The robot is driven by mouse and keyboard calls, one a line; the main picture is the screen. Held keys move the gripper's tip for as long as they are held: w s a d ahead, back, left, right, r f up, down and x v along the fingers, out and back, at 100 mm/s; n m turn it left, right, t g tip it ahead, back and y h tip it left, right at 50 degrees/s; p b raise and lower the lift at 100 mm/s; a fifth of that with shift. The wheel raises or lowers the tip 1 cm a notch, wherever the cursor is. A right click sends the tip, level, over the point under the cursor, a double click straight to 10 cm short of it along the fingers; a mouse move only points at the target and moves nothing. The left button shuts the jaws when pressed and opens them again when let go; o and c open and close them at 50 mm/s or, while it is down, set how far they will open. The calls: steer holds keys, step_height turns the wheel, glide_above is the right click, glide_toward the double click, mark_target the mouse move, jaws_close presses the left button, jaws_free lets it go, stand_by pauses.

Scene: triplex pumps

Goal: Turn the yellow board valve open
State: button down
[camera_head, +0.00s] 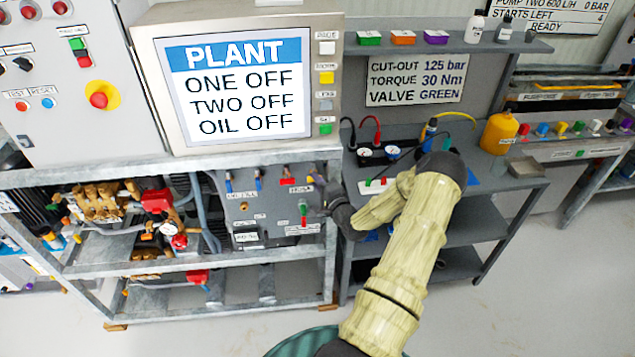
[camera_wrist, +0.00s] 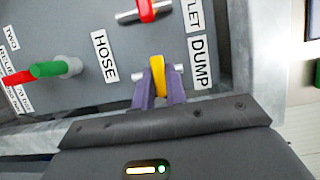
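In the wrist view the yellow board valve (camera_wrist: 157,71) has its handle lying along the gap between the two purple fingers of my gripper (camera_wrist: 161,88). The fingers are close together, one on each side of the handle, and it fills the gap between them. A silver pipe stub runs crosswise behind it, and the label DUMP is just to its right. In the head view my gripper (camera_head: 318,198) is at the right edge of the grey valve board (camera_head: 262,205).
A red-handled valve (camera_wrist: 154,10) is above, and a green-handled valve (camera_wrist: 55,68) is to the left. The HOSE label (camera_wrist: 104,56) lies between. A metal frame post (camera_wrist: 222,45) stands close on the right. The plant screen (camera_head: 240,85) is above the board.

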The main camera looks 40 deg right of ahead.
steer(key=shift+n, duration=0.4)
steer(key=shift+w+a+r+n+g+h+b, duration=0.1)
steer(key=shift+n+g+h+b, duration=0.9)
steer(key=shift+n, duration=1.15)
steer(key=shift+a+r+n+g+h+b, duration=0.1)
steer(key=shift+n+g+h+b, duration=0.35)
steer(key=shift+n+g+b, duration=1.1)
steer(key=shift+w+a+r+n+g+h+b, duration=0.1)
steer(key=shift+n+g+h+b, duration=0.55)
steer(key=shift+n+b, duration=1.6)
steer(key=shift+n+p, duration=0.45)
steer(key=c, duration=1.4)
jaws_free()
steer(key=shift+c, duration=0.2)
steer(key=shift+s, duration=0.1)
